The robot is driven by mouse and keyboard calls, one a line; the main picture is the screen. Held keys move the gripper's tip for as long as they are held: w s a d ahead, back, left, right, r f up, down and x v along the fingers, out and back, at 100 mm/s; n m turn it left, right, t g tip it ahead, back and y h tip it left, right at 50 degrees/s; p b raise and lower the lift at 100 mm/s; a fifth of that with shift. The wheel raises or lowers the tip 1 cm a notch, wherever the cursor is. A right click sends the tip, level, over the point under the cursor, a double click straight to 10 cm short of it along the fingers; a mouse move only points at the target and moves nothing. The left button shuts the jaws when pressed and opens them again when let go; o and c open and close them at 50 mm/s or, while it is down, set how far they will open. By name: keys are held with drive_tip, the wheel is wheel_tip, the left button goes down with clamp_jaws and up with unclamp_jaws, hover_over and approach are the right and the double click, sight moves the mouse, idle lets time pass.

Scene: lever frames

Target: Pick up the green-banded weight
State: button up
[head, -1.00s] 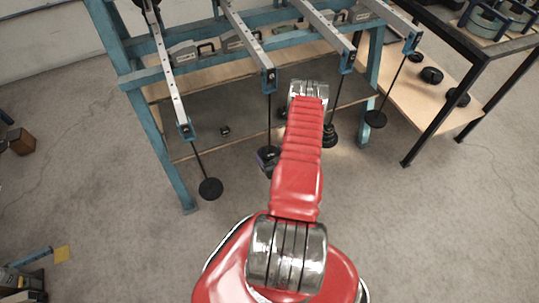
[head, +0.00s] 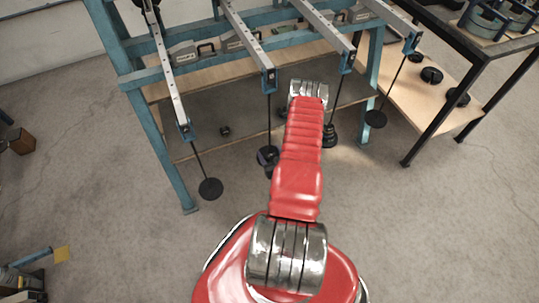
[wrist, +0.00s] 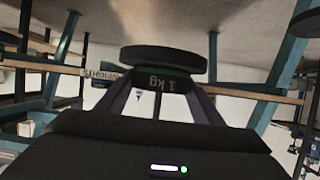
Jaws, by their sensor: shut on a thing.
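In the wrist view, my gripper (wrist: 159,84) is shut on a dark round weight (wrist: 156,76) marked "1 kg". A dull green band runs around its edge. A wider dark disc (wrist: 163,60) lies against the weight on the floor side; the wrist picture is upside down. A thin rod shows between my fingers, and I cannot tell whether the weight is around it. In the head view my red arm hides the gripper, and dark discs (head: 268,156) show at the foot of a hanging rod beside the arm.
A blue frame (head: 171,140) carries several slotted grey levers (head: 248,45). Hangers with black discs (head: 210,188) hang from their ends on both sides of my arm. A shelf with black weights (head: 432,75) stands at right. The floor in front is open.

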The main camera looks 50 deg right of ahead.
drive_tip(key=shift+c, duration=0.6)
drive_tip(key=shift+r, duration=0.15)
drive_tip(key=shift+r, duration=1.65)
drive_tip(key=s+a, duration=0.4)
drive_tip(key=s, duration=0.3)
drive_tip(key=s+a, duration=0.5)
drive_tip(key=s, duration=0.3)
drive_tip(key=shift+s, duration=0.25)
drive_tip(key=shift+a, duration=0.1)
drive_tip(key=shift+r, duration=0.4)
drive_tip(key=shift+s+a, duration=0.1)
drive_tip(key=shift+s, duration=0.05)
drive_tip(key=s+a, duration=0.3)
drive_tip(key=s, duration=0.2)
drive_tip(key=shift+s+a, duration=0.2)
drive_tip(key=shift+s, duration=0.2)
idle(1.0)
